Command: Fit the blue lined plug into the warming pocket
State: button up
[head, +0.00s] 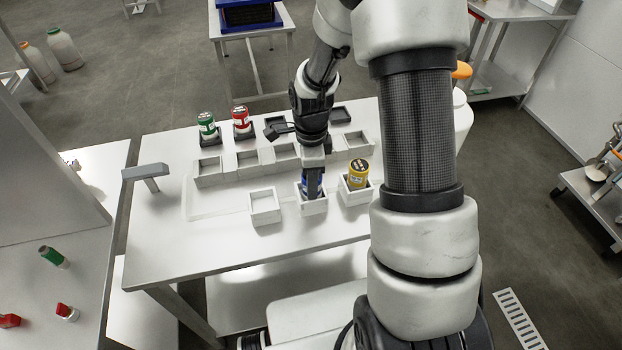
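The blue plug (304,186) shows only as a small patch of blue beside and behind my gripper's fingers. It is at the mouth of the middle white square pocket (314,208) in the front row on the table. My gripper (313,190) points down over this pocket, with its fingertips at the plug. The fingers and arm hide most of the plug, so I cannot tell whether they are closed on it or how deep it sits. No label shows which pocket is the warming one.
A yellow plug (358,172) stands in the right front pocket (355,197); the left front pocket (265,217) is empty. Several white pockets (209,180) line the back. Green (207,125) and red (241,120) plugs stand behind them. A grey raised bracket (146,172) is at the left.

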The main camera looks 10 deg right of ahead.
jog(key=shift+f, duration=0.25)
jog(key=o, duration=1.2)
jog(key=shift+r, duration=0.15)
